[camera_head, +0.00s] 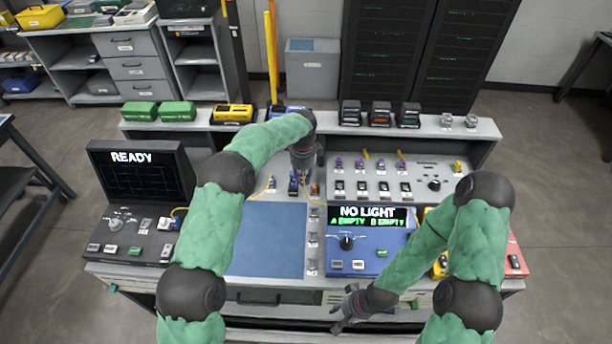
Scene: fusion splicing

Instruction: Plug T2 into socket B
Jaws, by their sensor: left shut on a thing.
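My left gripper (300,182) points down at the back of the bench, behind the blue mat. It is shut on a small connector, mostly hidden by the fingers; I cannot read whether it is T2. Thin yellow cables show close beside it. The blue tester (385,262) stands right of the mat, its screen (367,217) reading "NO LIGHT", "A EMPTY", "B EMPTY". Socket B cannot be made out at this size. My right gripper (345,312) hangs over the bench's front edge, below the tester, apart from it; its finger opening is unclear.
The blue mat (268,240) looks clear. A dark console (140,175) reading "READY" stands left. A grey panel (430,170) with purple-topped parts and switches is behind the tester. A raised back shelf (275,127) carries green, yellow and dark boxes.

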